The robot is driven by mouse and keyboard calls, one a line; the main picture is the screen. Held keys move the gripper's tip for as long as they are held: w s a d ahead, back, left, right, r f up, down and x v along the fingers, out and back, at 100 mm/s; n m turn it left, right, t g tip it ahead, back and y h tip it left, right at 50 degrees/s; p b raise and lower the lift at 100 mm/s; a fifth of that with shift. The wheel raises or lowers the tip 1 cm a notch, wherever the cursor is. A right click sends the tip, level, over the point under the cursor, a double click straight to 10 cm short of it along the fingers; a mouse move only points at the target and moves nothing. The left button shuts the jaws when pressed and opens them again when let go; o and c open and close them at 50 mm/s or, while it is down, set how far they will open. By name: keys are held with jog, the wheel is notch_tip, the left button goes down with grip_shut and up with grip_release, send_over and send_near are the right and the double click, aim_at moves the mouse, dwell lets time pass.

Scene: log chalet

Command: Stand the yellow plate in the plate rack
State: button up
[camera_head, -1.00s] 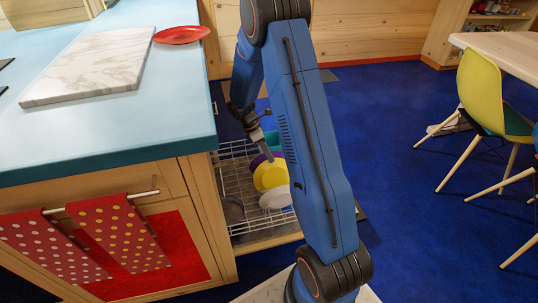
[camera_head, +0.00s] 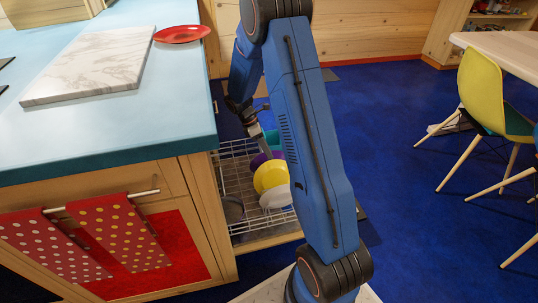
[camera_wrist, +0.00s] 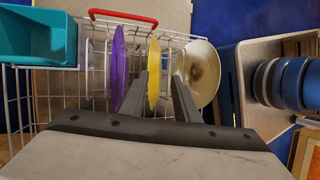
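The yellow plate (camera_head: 272,177) stands on edge in the wire plate rack (camera_head: 238,222), which is pulled out beside the counter. In the wrist view the yellow plate (camera_wrist: 153,65) is seen nearly edge-on, between a purple plate (camera_wrist: 118,70) and a cream-white dish (camera_wrist: 203,72). My gripper (camera_wrist: 158,76) has its two fingers apart, with a clear gap between them. The fingertips point at the yellow plate's near side; I cannot tell whether they touch it. In the head view my gripper (camera_head: 264,150) is just above the plate.
A teal container (camera_wrist: 38,38) sits at the rack's left in the wrist view. A red plate (camera_head: 182,34) and marble board (camera_head: 95,68) rest on the counter (camera_head: 170,120). A yellow chair (camera_head: 482,90) stands right; blue floor between is clear.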

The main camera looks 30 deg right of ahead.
jog(key=v, duration=1.5)
jog(key=shift+a+r, duration=0.1)
jog(key=shift+r, duration=0.05)
